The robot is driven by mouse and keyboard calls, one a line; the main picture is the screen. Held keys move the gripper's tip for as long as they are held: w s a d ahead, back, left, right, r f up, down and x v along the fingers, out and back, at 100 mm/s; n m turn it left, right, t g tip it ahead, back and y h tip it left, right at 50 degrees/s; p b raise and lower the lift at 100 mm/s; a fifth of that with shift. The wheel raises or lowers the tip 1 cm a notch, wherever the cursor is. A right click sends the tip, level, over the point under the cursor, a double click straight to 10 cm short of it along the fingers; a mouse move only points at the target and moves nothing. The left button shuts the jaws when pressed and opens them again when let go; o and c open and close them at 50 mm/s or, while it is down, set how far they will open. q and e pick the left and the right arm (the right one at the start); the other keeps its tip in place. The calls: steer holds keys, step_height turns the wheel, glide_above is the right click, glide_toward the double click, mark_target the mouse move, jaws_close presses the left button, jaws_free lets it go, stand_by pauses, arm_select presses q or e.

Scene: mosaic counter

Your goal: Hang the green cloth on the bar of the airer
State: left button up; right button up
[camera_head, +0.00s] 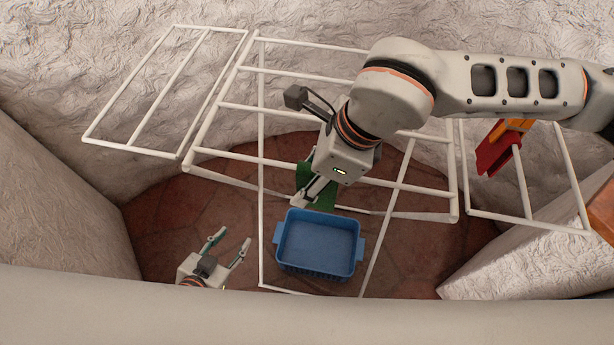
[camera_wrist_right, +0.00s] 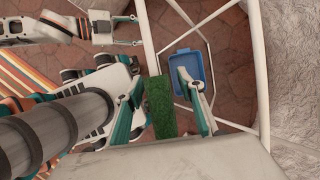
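The green cloth (camera_head: 323,195) is at a bar of the white airer (camera_head: 230,157), partly hidden by my right gripper in the head view. In the right wrist view the cloth (camera_wrist_right: 161,107) lies between the spread fingers, and a white bar (camera_wrist_right: 149,40) runs up to its far end. It looks draped over that bar. My right gripper (camera_head: 308,192) is open around the cloth; its fingers (camera_wrist_right: 163,92) stand apart on either side. My left gripper (camera_head: 229,243) is open and empty, low at the left of the blue basket.
A blue basket (camera_head: 320,225) with nothing visible inside stands below the airer. Red cloth (camera_head: 495,155) and orange cloth (camera_head: 522,124) hang at the right wing. The left wing (camera_head: 135,148) is bare. Rough pale walls (camera_head: 50,200) close in the sides.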

steer(key=v, duration=1.2)
